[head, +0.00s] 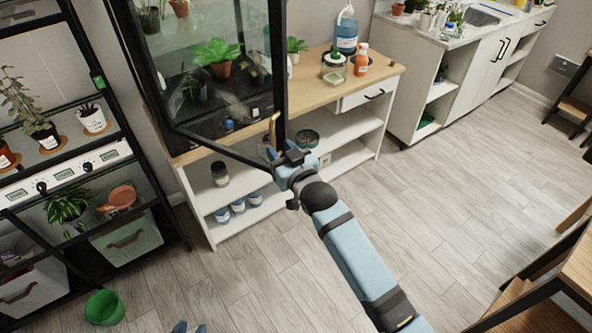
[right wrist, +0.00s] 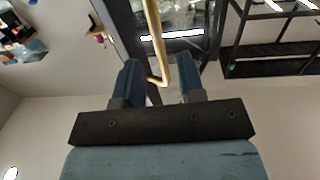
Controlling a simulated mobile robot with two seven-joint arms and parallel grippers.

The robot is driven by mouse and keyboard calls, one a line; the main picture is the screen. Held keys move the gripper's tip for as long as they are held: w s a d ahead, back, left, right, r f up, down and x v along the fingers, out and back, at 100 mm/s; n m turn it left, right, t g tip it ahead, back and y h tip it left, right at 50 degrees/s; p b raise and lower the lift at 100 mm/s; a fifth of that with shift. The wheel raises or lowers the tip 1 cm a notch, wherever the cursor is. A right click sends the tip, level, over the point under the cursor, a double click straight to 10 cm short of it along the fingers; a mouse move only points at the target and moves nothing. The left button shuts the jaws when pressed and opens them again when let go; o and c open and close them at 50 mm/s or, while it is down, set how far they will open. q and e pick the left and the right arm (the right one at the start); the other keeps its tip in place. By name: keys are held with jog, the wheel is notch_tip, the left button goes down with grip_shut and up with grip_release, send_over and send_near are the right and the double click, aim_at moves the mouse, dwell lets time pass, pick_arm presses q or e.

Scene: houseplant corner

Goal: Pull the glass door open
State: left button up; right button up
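The glass door (head: 223,148) belongs to a black-framed cabinet on a wooden counter. Its lower edge slants out from the cabinet base, so it appears partly open. Its brass handle (head: 273,128) is near the free edge; it also shows in the right wrist view (right wrist: 154,40). My right gripper (head: 275,152) is at the handle's lower end. In the right wrist view its blue fingers (right wrist: 160,85) are apart, one on each side of the handle, with gaps visible. Blue tips of my left gripper (head: 188,328) show at the bottom edge, apart and empty.
Potted plants (head: 217,58) stand inside the cabinet. A bottle (head: 361,59) and jar stand on the counter. The wooden floor (head: 420,200) is clear right of centre.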

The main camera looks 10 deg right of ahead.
jog(key=v, duration=0.9)
jog(key=shift+b, duration=0.45)
jog(key=shift+s, duration=0.15)
jog(key=shift+c, duration=0.2)
